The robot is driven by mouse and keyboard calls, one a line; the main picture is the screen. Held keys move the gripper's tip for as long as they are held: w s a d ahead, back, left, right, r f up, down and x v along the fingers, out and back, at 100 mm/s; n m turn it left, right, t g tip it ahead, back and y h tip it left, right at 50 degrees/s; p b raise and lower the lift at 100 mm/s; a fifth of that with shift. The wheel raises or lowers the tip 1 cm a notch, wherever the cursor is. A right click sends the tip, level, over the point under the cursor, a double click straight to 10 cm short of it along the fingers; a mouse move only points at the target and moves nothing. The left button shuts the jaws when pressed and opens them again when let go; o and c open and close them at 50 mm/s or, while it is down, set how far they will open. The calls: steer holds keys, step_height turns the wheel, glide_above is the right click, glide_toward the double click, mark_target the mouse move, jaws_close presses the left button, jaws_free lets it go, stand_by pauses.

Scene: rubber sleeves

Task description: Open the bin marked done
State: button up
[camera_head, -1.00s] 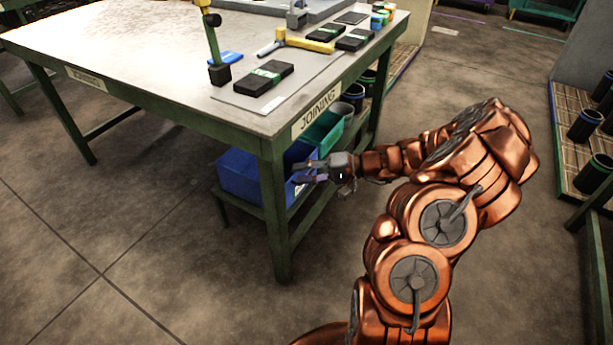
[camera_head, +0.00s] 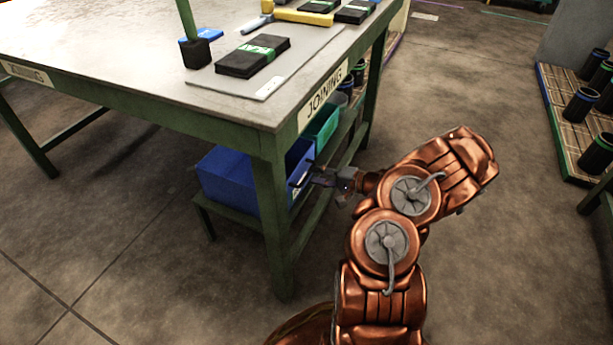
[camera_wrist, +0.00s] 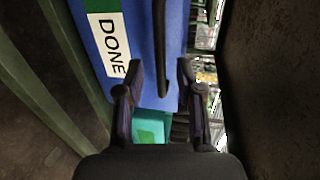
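The blue bin marked DONE (camera_head: 226,177) sits on the low shelf under the near corner of the joining table. Its white and green label (camera_wrist: 108,42) shows in the wrist view, with a dark handle-like bar (camera_wrist: 162,40) beside it on the blue face. My gripper (camera_head: 308,178) is at the bin's right side, by the table leg. In the wrist view my gripper (camera_wrist: 160,72) is open, its two fingers apart with the end of the bar lined up between them. I cannot tell whether they touch it.
A teal bin (camera_head: 322,124) stands behind the blue one; it also shows in the wrist view (camera_wrist: 150,127). The green table leg (camera_head: 272,225) stands close to my gripper. A rack with black cylinders (camera_head: 580,105) is at the right. The floor between is clear.

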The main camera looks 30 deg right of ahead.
mark_target(308, 174)
steer(key=shift+b+x, duration=0.45)
steer(key=shift+x, duration=1.3)
steer(key=shift+c, duration=0.3)
jaws_close()
